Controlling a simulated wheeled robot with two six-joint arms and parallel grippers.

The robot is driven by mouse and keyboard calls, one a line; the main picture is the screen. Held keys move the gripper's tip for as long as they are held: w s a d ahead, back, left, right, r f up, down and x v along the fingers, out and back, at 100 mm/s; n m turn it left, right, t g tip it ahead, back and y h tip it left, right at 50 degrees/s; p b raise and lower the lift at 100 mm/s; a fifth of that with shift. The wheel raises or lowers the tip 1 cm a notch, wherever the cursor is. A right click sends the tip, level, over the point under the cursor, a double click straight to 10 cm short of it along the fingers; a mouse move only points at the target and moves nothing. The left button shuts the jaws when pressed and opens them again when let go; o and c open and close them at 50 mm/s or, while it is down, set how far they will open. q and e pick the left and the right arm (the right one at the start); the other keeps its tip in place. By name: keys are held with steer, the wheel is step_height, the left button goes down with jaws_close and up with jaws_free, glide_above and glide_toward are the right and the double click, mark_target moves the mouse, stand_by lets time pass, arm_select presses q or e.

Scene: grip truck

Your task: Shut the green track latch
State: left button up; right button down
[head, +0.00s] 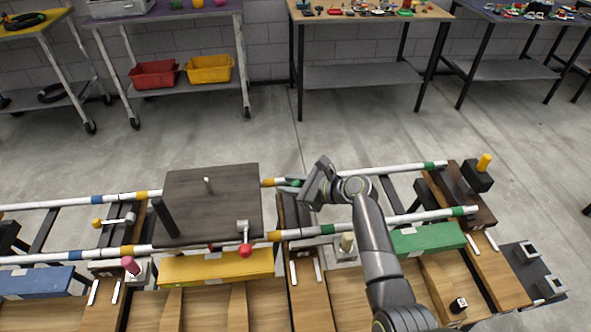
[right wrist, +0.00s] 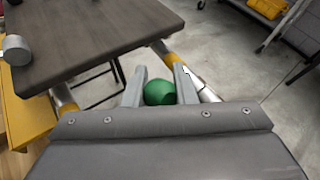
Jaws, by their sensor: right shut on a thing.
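The green latch knob (right wrist: 159,92) sits between the two fingers of my right gripper (right wrist: 160,88) in the right wrist view. In the head view the right gripper (head: 291,184) reaches left over the far white rail, just right of the dark board. It is shut on the green knob, which is mostly hidden by the fingers there. The rest of the latch is hidden behind the gripper and arm. My left gripper is not in view.
The dark board (head: 212,190) lies across the rails left of the gripper. The floor behind is clear up to the tables.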

steer(key=shift+a+h+p, duration=0.25)
steer(key=shift+h+p, duration=0.15)
steer(key=shift+p, duration=0.3)
steer(key=shift+s+a+f+n+h+p, duration=0.1)
steer(key=shift+a+f+n+h+p, duration=0.15)
steer(key=shift+f+h+p, duration=0.25)
steer(key=c, duration=1.2)
jaws_free()
steer(key=shift+d, duration=0.1)
steer(key=p+v, duration=0.1)
steer(key=v, duration=1.6)
steer(key=shift+d, duration=0.25)
